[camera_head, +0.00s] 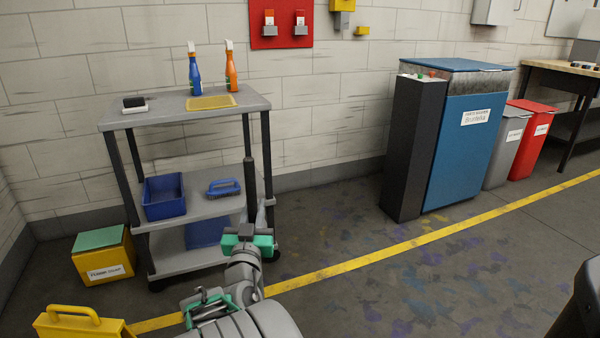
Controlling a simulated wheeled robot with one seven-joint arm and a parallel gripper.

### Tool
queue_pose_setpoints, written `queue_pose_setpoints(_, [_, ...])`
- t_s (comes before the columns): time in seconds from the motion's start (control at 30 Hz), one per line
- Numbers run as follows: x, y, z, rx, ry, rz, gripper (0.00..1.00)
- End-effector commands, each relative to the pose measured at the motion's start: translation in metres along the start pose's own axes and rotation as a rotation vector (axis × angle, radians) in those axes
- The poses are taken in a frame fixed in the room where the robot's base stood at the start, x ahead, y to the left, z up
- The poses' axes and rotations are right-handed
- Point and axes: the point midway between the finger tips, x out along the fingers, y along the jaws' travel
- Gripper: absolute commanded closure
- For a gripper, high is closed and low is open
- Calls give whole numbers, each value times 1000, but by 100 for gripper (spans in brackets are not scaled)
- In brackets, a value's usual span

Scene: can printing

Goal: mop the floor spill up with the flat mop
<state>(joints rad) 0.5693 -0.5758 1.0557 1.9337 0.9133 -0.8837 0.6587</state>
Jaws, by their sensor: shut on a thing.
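My gripper (248,242), with teal fingers, is low in front of the right side of the grey cart. It is shut on a dark upright pole (250,185), which looks like the mop's handle. The pole rises beside the cart's right legs. I cannot make out a flat mop head; the lower part is hidden behind my gripper and arm. The floor right of the cart has purple, blue and yellowish patches (430,285). I cannot tell which of them, if any, is the spill.
The grey cart (150,118) holds spray bottles, a yellow cloth, a blue bin (164,197) and a blue brush (223,187). A yellow box (103,262) stands left. A blue machine (468,150) and grey and red bins stand along the wall. The floor at right is open, crossed by a yellow line.

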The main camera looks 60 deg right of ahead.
Motion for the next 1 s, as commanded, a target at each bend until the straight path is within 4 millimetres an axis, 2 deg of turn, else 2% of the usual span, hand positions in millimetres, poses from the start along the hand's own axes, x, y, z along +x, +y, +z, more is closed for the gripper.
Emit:
queue_pose_setpoints(0.03, [3,0,-11,1,5,0,100])
queue_pose_setpoints(0.3, [7,0,-31,1,5,1,100])
queue_pose_setpoints(1.0, [8,-2,-34,0,5,-2,100])
